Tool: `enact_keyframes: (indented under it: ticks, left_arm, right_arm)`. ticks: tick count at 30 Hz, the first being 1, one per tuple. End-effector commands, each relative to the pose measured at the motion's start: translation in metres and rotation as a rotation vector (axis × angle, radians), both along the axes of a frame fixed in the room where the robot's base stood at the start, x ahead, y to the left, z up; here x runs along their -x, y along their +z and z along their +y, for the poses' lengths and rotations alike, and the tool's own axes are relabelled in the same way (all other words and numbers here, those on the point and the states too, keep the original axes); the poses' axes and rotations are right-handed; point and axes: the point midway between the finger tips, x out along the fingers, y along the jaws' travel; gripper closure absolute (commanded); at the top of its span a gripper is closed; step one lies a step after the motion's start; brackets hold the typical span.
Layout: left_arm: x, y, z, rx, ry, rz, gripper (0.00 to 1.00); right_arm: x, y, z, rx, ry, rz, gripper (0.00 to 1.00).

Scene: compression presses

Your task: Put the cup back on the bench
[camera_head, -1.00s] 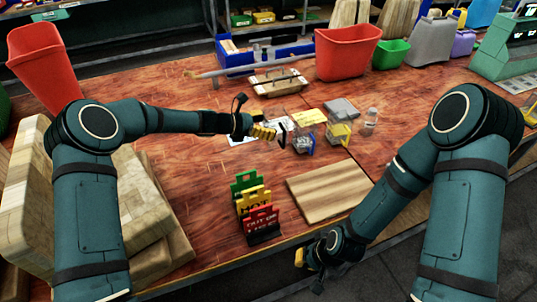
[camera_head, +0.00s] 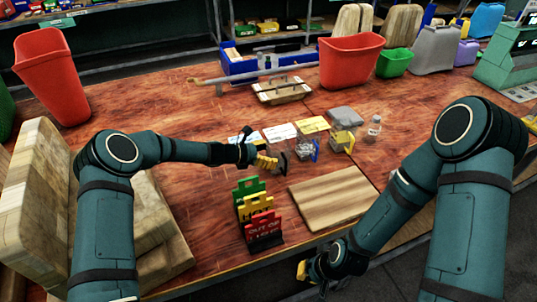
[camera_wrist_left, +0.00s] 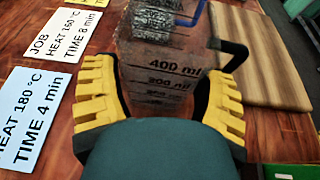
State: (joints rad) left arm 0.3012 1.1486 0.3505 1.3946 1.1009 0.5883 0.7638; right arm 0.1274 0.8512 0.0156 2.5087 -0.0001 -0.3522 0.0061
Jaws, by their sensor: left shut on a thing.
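My left gripper (camera_head: 270,161) is shut on a clear measuring cup with a black handle. In the left wrist view, the yellow fingers (camera_wrist_left: 162,105) are on both sides of the cup (camera_wrist_left: 165,70), whose ml marks show. The cup is low over the bench (camera_head: 205,100), nearer to me than the cards; I cannot tell whether its base touches. A cup with a blue handle (camera_head: 304,149) and one with a yellow handle (camera_head: 342,141) stand to its right. My right gripper (camera_head: 302,270) is low at the bench's front edge; its jaw opening is unclear.
A wooden board (camera_head: 330,200) lies right of the green, yellow and red signs (camera_head: 260,225). A small bottle (camera_head: 374,127) stands to the right.

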Motion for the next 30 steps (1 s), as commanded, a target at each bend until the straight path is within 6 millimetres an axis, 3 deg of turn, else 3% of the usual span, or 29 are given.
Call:
enact_keyframes:
  ticks: [1, 2, 3, 4, 16, 30]
  left_arm:
    - [0.0, 0.0, 0.0, 0.0, 0.0, 0.0, 0.69]
    - [0.0, 0.0, 0.0, 0.0, 0.0, 0.0, 0.2]
    - [0.0, 0.0, 0.0, 0.0, 0.0, 0.0, 0.06]
    - [0.0, 0.0, 0.0, 0.0, 0.0, 0.0, 0.0]
    - [0.003, 0.004, 0.008, -0.001, 0.001, 0.001, 0.0]
    - [0.037, 0.036, 0.082, -0.001, 0.0, 0.0, 0.0]
  right_arm:
    - [0.0, 0.0, 0.0, 0.0, 0.0, 0.0, 1.0]
    - [0.0, 0.0, 0.0, 0.0, 0.0, 0.0, 1.0]
    - [0.0, 0.0, 0.0, 0.0, 0.0, 0.0, 1.0]
    - [0.0, 0.0, 0.0, 0.0, 0.0, 0.0, 1.0]
    - [0.0, 0.001, 0.0, 0.0, 0.0, -0.001, 1.0]
    - [-0.003, 0.011, -0.001, 0.002, -0.006, -0.007, 1.0]
